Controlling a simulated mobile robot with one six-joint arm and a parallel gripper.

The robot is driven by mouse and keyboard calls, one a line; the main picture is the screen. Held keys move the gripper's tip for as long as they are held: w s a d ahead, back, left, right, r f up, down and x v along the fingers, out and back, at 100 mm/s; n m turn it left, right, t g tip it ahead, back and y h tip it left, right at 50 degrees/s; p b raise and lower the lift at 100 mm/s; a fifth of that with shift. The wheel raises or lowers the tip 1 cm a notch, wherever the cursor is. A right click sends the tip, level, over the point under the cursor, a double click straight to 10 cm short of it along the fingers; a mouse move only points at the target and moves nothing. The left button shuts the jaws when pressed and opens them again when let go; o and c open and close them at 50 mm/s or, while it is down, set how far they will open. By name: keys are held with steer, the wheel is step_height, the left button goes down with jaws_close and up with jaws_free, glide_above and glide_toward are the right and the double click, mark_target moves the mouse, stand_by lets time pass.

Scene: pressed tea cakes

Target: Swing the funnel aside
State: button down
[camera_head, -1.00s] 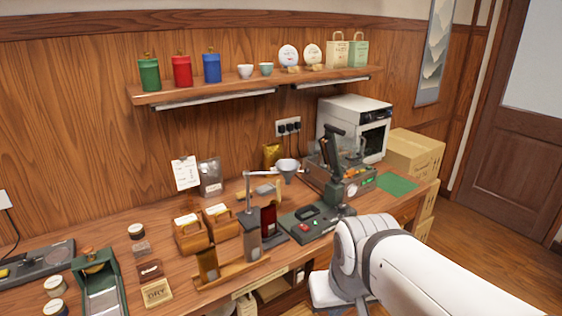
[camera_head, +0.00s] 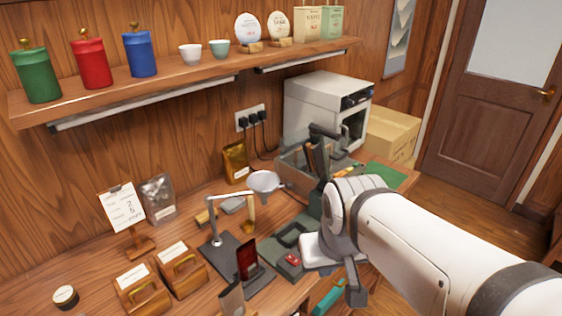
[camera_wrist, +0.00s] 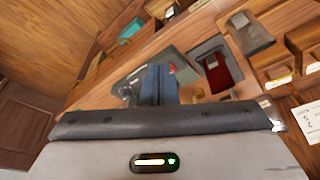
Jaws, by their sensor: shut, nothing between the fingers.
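The funnel (camera_head: 264,183) is a grey cone at the end of a thin pale swing arm (camera_head: 230,198). The arm is carried by an upright post on a dark base plate (camera_head: 222,248). A dark red block (camera_head: 246,260) stands on that base; it also shows in the wrist view (camera_wrist: 218,70). My gripper (camera_head: 356,292) hangs at the front edge of the counter, to the right of and nearer than the funnel, not touching it. In the wrist view its dark fingers (camera_wrist: 158,84) are together and empty. The funnel is not clearly seen in the wrist view.
A dark green press device (camera_head: 290,243) with a tall black lever stands between my gripper and the funnel. Wooden boxes with handles (camera_head: 184,270) are left of the funnel stand. A gold bag (camera_head: 235,162) stands behind. A shelf (camera_head: 200,82) hangs above.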

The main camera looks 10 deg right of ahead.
steer(key=w+d+r+m+t+y+b, duration=0.1)
steer(key=w+r+m+t+b, duration=0.15)
steer(key=w+m, duration=0.6)
steer(key=w+d+r+m+t+y+b, duration=0.1)
steer(key=w+d+r+m+t+b, duration=0.15)
steer(key=w+m, duration=0.6)
steer(key=w+a+f+n+p, duration=0.1)
steer(key=w+a+f, duration=0.2)
steer(key=w+f, duration=0.5)
steer(key=shift+w+n+g+p, duration=0.3)
steer(key=shift+w+n+p, duration=0.1)
steer(key=shift+w, duration=1)
